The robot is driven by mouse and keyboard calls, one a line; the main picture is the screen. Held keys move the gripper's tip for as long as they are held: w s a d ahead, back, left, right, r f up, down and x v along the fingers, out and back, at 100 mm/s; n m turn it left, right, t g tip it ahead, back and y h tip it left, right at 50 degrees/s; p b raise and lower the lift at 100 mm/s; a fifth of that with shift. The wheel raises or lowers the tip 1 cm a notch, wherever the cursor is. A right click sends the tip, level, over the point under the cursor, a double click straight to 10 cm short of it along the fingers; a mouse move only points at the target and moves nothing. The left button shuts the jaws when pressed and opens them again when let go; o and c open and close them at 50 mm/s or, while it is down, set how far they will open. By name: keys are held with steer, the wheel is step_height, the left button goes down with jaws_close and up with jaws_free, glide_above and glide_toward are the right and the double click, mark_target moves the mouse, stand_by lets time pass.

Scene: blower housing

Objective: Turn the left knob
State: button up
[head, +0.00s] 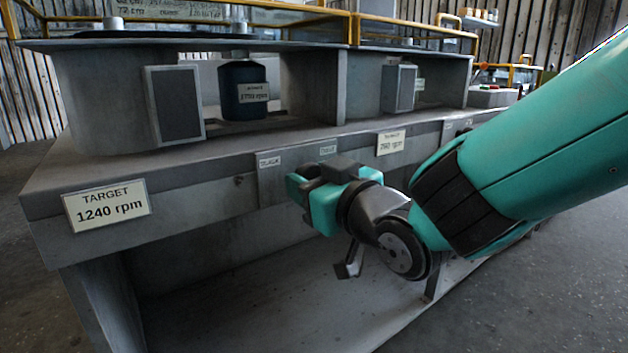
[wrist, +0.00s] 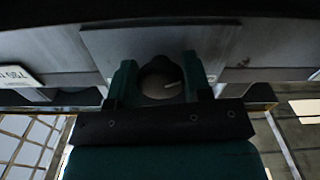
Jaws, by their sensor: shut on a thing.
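My gripper (head: 310,188) is at the left control panel (head: 270,185) on the bench's front face, under two small labels. In the wrist view my gripper (wrist: 162,82) has one finger on each side of a round dark knob (wrist: 160,72) with a pale pointer mark, and it is shut on this left knob. In the head view the fingers and wrist hide the knob. The pointer mark lies roughly sideways in the wrist view, slightly tilted.
A sign reading TARGET 1240 rpm (head: 107,205) is on the bench front at left. Another rpm sign (head: 391,143) is right of my gripper. A dark blue motor (head: 243,90) stands between grey housings. A second panel (head: 455,130) is farther right, partly behind my arm.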

steer(key=n, duration=0.5)
steer(key=shift+d, duration=0.1)
steer(key=n, duration=0.5)
steer(key=shift+w+d+r+n, duration=0.1)
steer(key=shift+n, duration=0.3)
steer(key=n, duration=0.5)
steer(key=shift+r+p, duration=0.1)
steer(key=shift+p, duration=0.3)
steer(key=n, duration=0.5)
steer(key=shift+r+p, duration=0.1)
steer(key=shift+p, duration=0.3)
steer(key=shift+n, duration=0.3)
steer(key=o, duration=0.9)
